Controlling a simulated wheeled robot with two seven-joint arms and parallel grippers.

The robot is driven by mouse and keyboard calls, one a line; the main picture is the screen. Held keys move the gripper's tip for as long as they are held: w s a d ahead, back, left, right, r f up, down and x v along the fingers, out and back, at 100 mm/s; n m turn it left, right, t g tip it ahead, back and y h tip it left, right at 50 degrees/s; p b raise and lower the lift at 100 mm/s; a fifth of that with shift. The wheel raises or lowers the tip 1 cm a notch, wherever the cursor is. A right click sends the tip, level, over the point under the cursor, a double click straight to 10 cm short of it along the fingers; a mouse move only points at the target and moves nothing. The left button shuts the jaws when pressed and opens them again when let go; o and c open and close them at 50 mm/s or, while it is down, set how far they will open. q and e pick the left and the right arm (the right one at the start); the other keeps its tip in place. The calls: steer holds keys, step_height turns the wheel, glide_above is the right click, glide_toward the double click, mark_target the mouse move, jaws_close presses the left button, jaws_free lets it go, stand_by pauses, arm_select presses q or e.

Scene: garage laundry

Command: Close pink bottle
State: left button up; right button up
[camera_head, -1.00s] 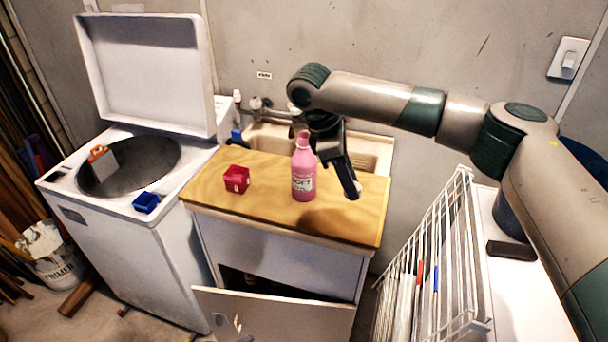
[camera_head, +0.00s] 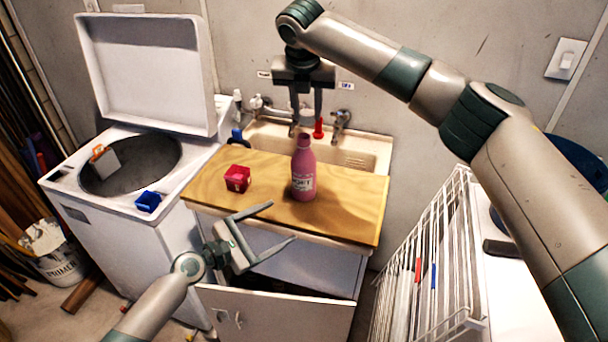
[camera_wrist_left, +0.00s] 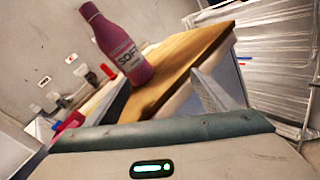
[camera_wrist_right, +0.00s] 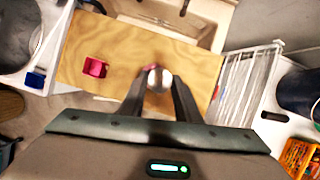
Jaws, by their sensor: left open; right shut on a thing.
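The pink bottle (camera_head: 303,172) stands upright on the wooden counter and also shows in the left wrist view (camera_wrist_left: 118,45). Its narrow top has no cap visible on it. My right gripper (camera_head: 305,120) is above the bottle, pointing down. In the right wrist view its fingers are shut on a small round pale cap (camera_wrist_right: 158,80), which hides most of the bottle below. The cap is apart from the bottle in the head view. My left gripper (camera_head: 282,222) is open and empty, in front of the counter's front edge, lower left of the bottle.
A red box (camera_head: 237,178) sits on the counter (camera_head: 345,205) left of the bottle. A sink (camera_head: 362,150) with taps lies behind. An open washing machine (camera_head: 110,215) stands left, a white drying rack (camera_head: 430,260) right. A cabinet door (camera_head: 280,316) hangs open below.

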mark_target(295, 173)
steer(key=shift+w+a+r+n+y, duration=0.3)
steer(key=shift+w+a+r+n, duration=0.2)
steer(key=shift+n, duration=0.3)
steer(key=shift+d, duration=0.1)
arm_select(q)
steer(key=w+a+r+n+t, duration=0.2)
steer(key=w+r+n, duration=0.3)
steer(key=r, duration=0.1)
steer(key=shift+a+r+n, duration=0.2)
steer(key=shift+r+n, duration=0.1)
steer(key=shift+n, duration=0.1)
steer(key=shift+w, duration=0.2)
steer(key=x, duration=1.2)
steer(key=shift+s, duration=0.15)
steer(key=c, duration=1.6)
arm_select(e)
steer(key=shift+f, duration=2.45)
